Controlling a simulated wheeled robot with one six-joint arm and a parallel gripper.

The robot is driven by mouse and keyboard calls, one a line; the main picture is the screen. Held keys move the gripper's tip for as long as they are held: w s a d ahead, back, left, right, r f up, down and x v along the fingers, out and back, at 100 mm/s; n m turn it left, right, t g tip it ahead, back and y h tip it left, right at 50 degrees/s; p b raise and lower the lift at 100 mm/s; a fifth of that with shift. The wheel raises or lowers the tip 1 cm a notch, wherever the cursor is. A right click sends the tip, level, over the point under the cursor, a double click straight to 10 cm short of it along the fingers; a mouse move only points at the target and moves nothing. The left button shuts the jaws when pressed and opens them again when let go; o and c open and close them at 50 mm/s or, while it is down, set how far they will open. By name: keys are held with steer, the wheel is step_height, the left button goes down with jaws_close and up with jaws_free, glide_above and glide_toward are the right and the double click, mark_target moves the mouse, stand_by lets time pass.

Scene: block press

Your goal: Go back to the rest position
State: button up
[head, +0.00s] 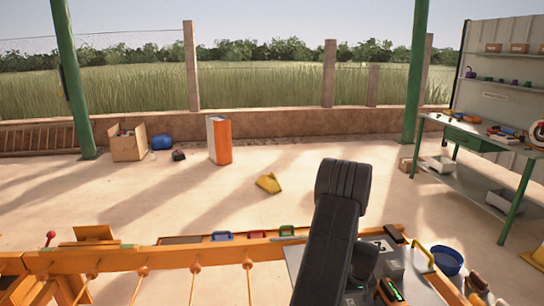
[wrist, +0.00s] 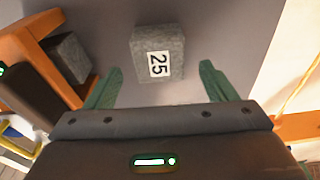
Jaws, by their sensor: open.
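My gripper (wrist: 160,68) shows in the wrist view with its two green fingers spread apart and nothing between them. A grey block with the label 25 (wrist: 158,42) lies on a grey surface (wrist: 220,30), just beyond the fingertips and apart from them. In the head view my dark arm stands up in front of the orange bench and hides part of the grey plate (head: 296,256). The gripper's fingers are not clear in that view.
Another grey block (wrist: 69,58) is beside an orange frame at the wrist view's left. In the head view an orange bench (head: 110,262) crosses the front. A blue bucket (head: 447,261) stands right of it. A shelf workbench (head: 470,143) is far right. The floor beyond is mostly open.

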steer(key=shift+s+a+r+b, duration=0.1)
steer(key=shift+s+r+b, duration=0.1)
steer(key=shift+r, duration=0.65)
steer(key=shift+s+r+b, duration=0.1)
steer(key=shift+r+b, duration=0.05)
steer(key=shift+r, duration=0.65)
steer(key=shift+s+a+r+b, duration=0.1)
steer(key=shift+r+b, duration=0.1)
steer(key=shift+r, duration=0.65)
